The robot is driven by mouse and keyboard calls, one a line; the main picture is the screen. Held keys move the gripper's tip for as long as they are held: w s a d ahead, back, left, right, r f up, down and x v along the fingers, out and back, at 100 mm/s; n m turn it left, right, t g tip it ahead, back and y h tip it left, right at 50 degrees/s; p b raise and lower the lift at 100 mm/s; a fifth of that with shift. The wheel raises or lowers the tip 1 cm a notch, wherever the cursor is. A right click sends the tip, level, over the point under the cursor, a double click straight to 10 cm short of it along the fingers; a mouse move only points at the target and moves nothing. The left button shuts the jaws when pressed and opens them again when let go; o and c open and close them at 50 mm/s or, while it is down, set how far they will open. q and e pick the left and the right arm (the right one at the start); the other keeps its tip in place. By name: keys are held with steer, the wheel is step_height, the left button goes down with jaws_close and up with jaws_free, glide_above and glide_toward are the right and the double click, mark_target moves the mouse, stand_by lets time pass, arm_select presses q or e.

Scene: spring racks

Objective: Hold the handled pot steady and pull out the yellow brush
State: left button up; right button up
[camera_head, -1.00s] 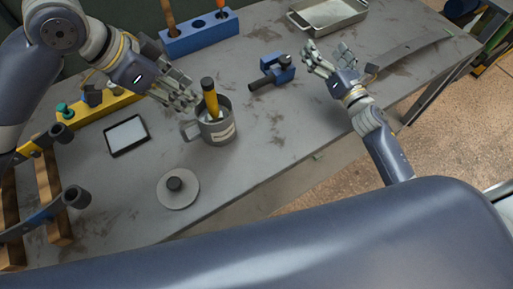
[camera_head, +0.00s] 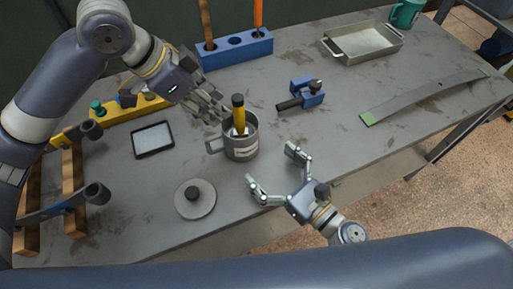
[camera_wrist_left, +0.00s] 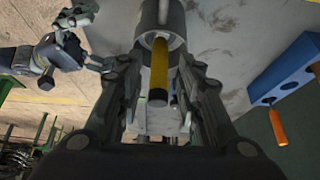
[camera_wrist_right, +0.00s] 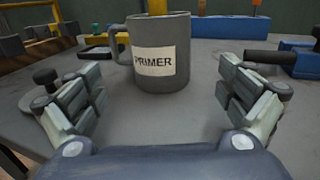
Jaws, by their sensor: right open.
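The grey handled pot (camera_head: 241,149) stands upright on the table, its handle to the left. My left gripper (camera_head: 214,108) is beside the handle at the upper left. In the left wrist view its open fingers lie on either side of the yellow brush (camera_wrist_left: 158,72), with gaps visible. My right gripper (camera_head: 273,166) is open and empty, in front of the pot at its lower right, apart from it.
A round lid-like disc (camera_head: 195,199) and a framed tablet (camera_head: 153,139) lie left of the pot. A blue tool block (camera_head: 236,48) stands behind, a blue clamp (camera_head: 308,93) to the right, and a metal tray (camera_head: 364,44) at the back right. Table between pot and clamp is clear.

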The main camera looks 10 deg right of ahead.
steer(key=x, duration=0.8)
steer(key=shift+w+a, duration=0.15)
steer(key=shift+w, duration=0.15)
steer(key=shift+c, duration=0.2)
arm_select(q)
steer(key=shift+c, duration=0.3)
arm_select(e)
steer(key=c, duration=1.4)
arm_select(q)
steer(key=m+g+y, duration=0.1)
steer(key=g+y, duration=0.1)
steer(key=y, duration=0.3)
glide_toward(239, 119)
steer(key=shift+w+d, duration=0.3)
steer(key=shift+w, duration=0.1)
steer(key=shift+w+f, duration=0.1)
steer(key=shift+y, duration=0.3)
steer(key=f, duration=1.1)
steer(key=shift+w+f, duration=0.2)
steer(key=shift+f, duration=0.2)
